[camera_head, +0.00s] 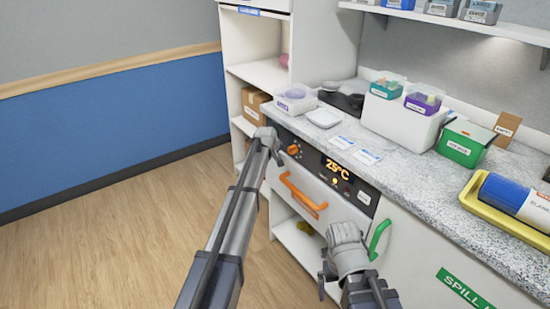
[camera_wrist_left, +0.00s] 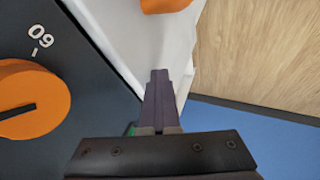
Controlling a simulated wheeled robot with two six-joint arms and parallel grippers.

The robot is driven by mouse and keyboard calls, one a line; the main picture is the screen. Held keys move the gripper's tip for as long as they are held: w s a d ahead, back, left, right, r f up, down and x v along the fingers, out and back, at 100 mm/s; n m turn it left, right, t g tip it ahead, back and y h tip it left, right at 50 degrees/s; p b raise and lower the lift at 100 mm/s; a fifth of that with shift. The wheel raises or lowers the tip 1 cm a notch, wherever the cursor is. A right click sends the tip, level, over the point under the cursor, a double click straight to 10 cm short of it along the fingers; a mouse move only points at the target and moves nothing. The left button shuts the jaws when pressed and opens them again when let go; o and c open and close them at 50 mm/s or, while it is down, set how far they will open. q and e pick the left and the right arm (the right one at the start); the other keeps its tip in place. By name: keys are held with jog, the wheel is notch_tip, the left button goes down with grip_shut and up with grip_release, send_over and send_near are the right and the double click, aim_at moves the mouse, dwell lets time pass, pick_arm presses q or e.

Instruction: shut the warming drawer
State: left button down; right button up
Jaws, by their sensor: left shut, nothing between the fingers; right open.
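The warming drawer (camera_head: 290,205) has a white front with an orange bar handle (camera_head: 303,195), below a dark control panel (camera_head: 330,172) reading 25°C. Whether its front stands slightly out from the panel is hard to tell. My left gripper (camera_head: 267,138) is shut and empty at the panel's left end. In the left wrist view, its closed fingers (camera_wrist_left: 159,85) lie over the white drawer edge (camera_wrist_left: 150,45), beside the dark panel; contact is unclear. Part of the orange handle (camera_wrist_left: 165,4) shows at the top. My right gripper (camera_head: 345,245) is open, below and right of the handle.
A green handle (camera_head: 379,239) is on the cabinet at right. An open shelf (camera_head: 297,245) lies below the drawer. The counter (camera_head: 405,185) above holds bins, a scale and a yellow tray (camera_head: 505,219). The wood floor (camera_head: 110,235) at left is clear.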

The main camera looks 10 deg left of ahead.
pick_arm(q)
jog(key=shift+w+d+r, duration=0.1)
jog(key=shift+w+d, duration=0.15)
jog(key=shift+w, duration=0.05)
jog(key=s+a+r+p, duration=0.3)
jog(key=s+r+p, duration=0.4)
jog(key=s+p, duration=0.1)
jog(key=shift+s+a+r, duration=0.15)
jog(key=shift+s+r, duration=0.25)
jog(key=shift+s, duration=0.45)
pick_arm(e)
notch_tip(320, 180, up, 8)
jog(key=a, duration=0.1)
